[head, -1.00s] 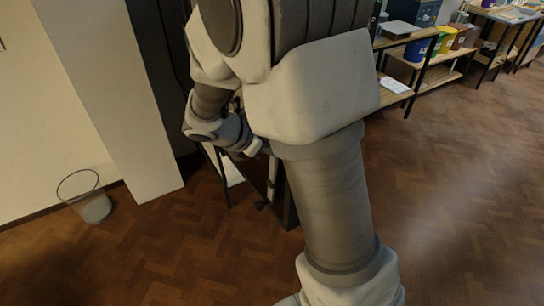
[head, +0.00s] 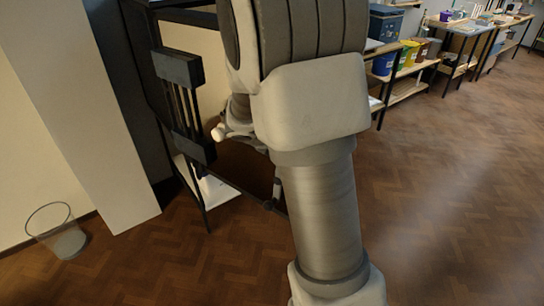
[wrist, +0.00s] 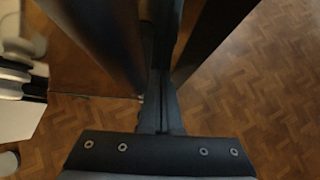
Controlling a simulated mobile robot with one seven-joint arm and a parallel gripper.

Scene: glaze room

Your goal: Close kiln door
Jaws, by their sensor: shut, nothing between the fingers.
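The kiln shows only in part in the head view, as a dark frame (head: 180,15) on a black stand, with much of it behind my arm. A dark upright fitting with two blocks and bars (head: 178,68) shows on its near left side. I cannot tell whether it belongs to the door. In the wrist view, my gripper (wrist: 161,85) is shut and empty, pointing between two dark surfaces. The left one (wrist: 100,35) is a broad dark panel, perhaps the kiln door. I cannot tell whether the fingers touch it. The head view hides my fingertips behind my arm.
A wire bin (head: 60,235) stands on the floor at the left, beside a pale wall column (head: 85,110). A shelf (head: 405,90) with coloured tubs and worktables (head: 480,28) stand at the back right. The wooden floor at the right is clear.

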